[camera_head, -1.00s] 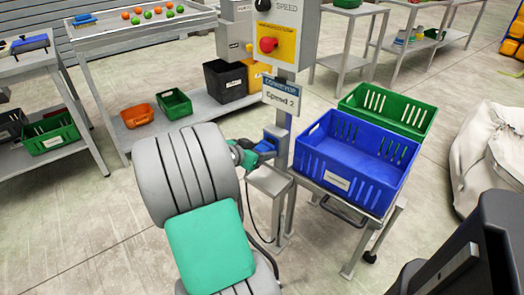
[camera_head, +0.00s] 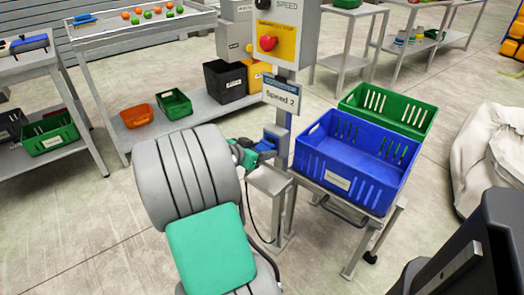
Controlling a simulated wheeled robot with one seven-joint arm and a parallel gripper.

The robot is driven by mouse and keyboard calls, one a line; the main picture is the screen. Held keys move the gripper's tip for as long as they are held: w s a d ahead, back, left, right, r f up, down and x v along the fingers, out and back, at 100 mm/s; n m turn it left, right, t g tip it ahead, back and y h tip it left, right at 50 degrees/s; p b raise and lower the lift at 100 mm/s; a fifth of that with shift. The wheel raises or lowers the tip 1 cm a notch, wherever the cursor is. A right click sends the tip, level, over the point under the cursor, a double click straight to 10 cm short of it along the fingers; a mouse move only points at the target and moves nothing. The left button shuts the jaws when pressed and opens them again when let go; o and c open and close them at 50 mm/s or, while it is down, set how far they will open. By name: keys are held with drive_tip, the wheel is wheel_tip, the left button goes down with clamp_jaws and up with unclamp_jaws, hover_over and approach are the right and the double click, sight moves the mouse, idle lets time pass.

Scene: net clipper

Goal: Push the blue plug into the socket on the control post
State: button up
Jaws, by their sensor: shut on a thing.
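The control post (camera_head: 283,135) stands in the middle, with a grey control box, a yellow panel with a red button, and a "Speed 2" sign. A grey socket housing (camera_head: 276,136) is on the post below the sign. The blue plug (camera_head: 265,146) is at the housing's left side, held by my gripper (camera_head: 256,150). My gripper is shut on the plug, partly hidden behind my grey arm. The plug's tip meets or nearly meets the housing; I cannot tell how deep it sits. A small grey shelf (camera_head: 269,179) is below, with a dark cable hanging beside it.
A blue crate (camera_head: 335,182) and a green crate (camera_head: 357,97) stand on a cart right of the post. A shelf at left holds an orange bin (camera_head: 137,115), a green bin (camera_head: 174,103) and a black bin (camera_head: 225,81). Floor at lower left is clear.

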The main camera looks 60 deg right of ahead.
sight(259, 149)
drive_tip(key=shift+s+d, duration=0.15)
drive_tip(key=shift+d, duration=0.45)
idle(0.3)
drive_tip(key=o, duration=1.5)
drive_tip(key=shift+a, duration=0.1)
drive_tip(key=p+v, duration=0.1)
drive_tip(key=v, duration=0.5)
drive_tip(key=shift+a+r, duration=0.2)
drive_tip(key=shift+r, duration=0.05)
drive_tip(key=shift+w+a+r, duration=0.15)
drive_tip(key=shift+w+a, duration=0.05)
drive_tip(key=shift+a, duration=0.3)
